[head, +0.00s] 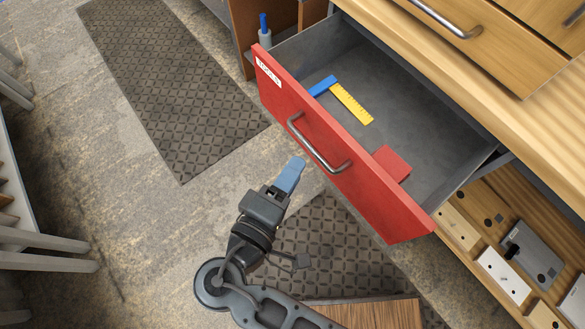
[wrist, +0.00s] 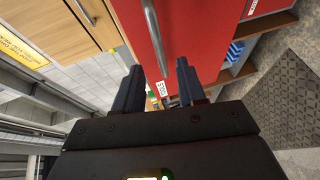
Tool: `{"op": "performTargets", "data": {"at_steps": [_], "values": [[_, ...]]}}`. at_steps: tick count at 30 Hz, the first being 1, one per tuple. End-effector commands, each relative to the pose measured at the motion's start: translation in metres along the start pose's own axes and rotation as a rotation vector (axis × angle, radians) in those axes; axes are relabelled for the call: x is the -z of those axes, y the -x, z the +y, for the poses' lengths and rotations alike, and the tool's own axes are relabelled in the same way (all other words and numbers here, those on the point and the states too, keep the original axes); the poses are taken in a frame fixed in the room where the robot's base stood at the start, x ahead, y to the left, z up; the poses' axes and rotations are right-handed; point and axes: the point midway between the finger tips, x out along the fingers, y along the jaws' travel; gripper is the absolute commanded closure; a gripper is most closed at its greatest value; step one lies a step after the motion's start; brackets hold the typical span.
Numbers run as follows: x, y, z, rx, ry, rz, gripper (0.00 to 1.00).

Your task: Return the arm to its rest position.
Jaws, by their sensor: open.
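My gripper (head: 289,175) is in front of the red drawer in the head view, with its blue-grey fingers pointing up and to the right. In the wrist view my gripper (wrist: 158,85) has its two dark fingers apart, with nothing held between them. The red drawer front (head: 378,203) carries a metal bar handle (head: 318,150), and the drawer is pulled out. The handle also shows in the wrist view (wrist: 154,35), beyond the fingers. My arm runs down to the bottom of the head view.
In the open drawer lie a blue and yellow square tool (head: 350,103) and a flat red piece (head: 391,162). A wooden cabinet (head: 480,75) stands above. A wooden shelf with boards (head: 503,275) is at lower right. Floor with a dark mat (head: 165,75) is free at left.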

Motion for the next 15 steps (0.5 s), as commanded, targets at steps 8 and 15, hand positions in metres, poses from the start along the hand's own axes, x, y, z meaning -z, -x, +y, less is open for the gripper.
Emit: {"op": "performTargets", "data": {"at_steps": [8,15], "values": [[0.0,0.0,0.0,0.0,0.0,0.0,0.6],[-0.018,-0.007,-0.018,0.078,0.008,0.016,0.6]]}}
